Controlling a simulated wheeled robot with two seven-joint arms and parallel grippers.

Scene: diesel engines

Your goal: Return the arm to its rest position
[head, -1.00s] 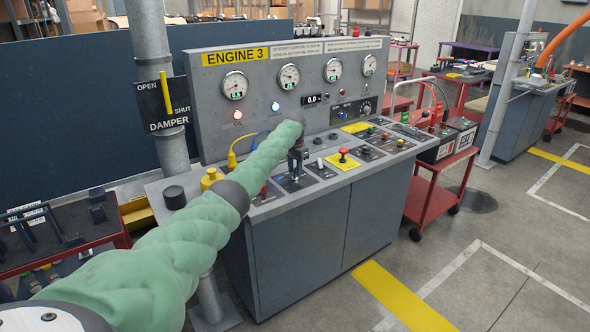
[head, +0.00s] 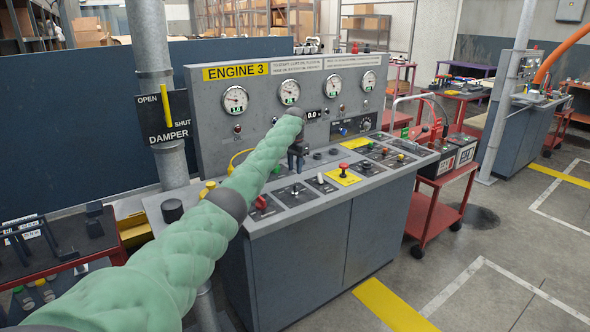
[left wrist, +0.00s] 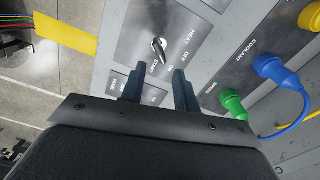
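My left arm, in a green sleeve, reaches from the lower left of the head view over the grey engine 3 console (head: 330,215). My left gripper (head: 297,164) points down above the console's sloping top. In the left wrist view my left gripper (left wrist: 157,88) has its two dark fingers apart with nothing between them. A switch (left wrist: 159,46) marked HEAT, OFF and START stands beyond the fingertips, clear of them. My right gripper is not in view.
A red-knobbed button (head: 343,168) and other switches stand near the gripper. Gauges line the upright panel (head: 205,125). A post with a damper lever (head: 166,105) stands left of the console. A red cart (head: 440,205) with batteries is at the right.

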